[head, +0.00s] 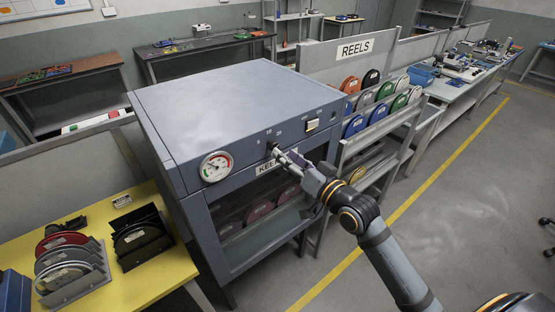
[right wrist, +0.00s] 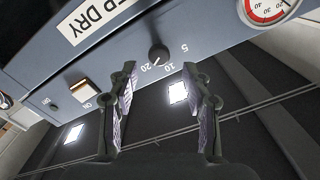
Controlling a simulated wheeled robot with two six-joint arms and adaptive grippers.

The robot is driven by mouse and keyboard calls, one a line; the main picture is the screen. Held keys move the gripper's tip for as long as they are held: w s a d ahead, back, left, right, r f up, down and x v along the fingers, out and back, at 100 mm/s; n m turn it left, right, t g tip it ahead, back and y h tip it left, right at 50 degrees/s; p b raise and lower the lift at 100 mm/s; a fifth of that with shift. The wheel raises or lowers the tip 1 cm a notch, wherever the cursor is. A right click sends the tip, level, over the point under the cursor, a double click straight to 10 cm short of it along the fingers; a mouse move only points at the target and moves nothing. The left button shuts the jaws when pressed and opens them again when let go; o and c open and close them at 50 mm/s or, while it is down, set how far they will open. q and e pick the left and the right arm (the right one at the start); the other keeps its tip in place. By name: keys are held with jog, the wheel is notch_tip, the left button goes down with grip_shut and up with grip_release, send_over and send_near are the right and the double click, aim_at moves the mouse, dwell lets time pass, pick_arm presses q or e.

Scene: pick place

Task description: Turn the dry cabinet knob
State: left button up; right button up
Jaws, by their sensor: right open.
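The dry cabinet (head: 215,105) is a blue-grey box with a glass front. Its small black round knob (head: 271,146) is on the front panel, between the gauge and the switch. The knob (right wrist: 158,54) also shows in the right wrist view, beside the marks 5, 10 and 20. Its white pointer mark seems to face near 20. My right gripper (head: 284,154) is in front of the panel at the knob. In the right wrist view its two fingers (right wrist: 161,76) are open and empty, with the knob just beyond the gap between the tips. My left gripper is not in view.
A round gauge (head: 215,166) and a switch (head: 312,124) flank the knob. A KEEP DRY label (right wrist: 92,18) is below the knob on the panel. A yellow table (head: 130,285) with reels stands left; a reel rack (head: 345,145) stands right.

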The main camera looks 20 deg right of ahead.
aim_at(272, 145)
jog(key=shift+p+x, duration=0.3)
jog(key=shift+x, duration=2.15)
grip_shut()
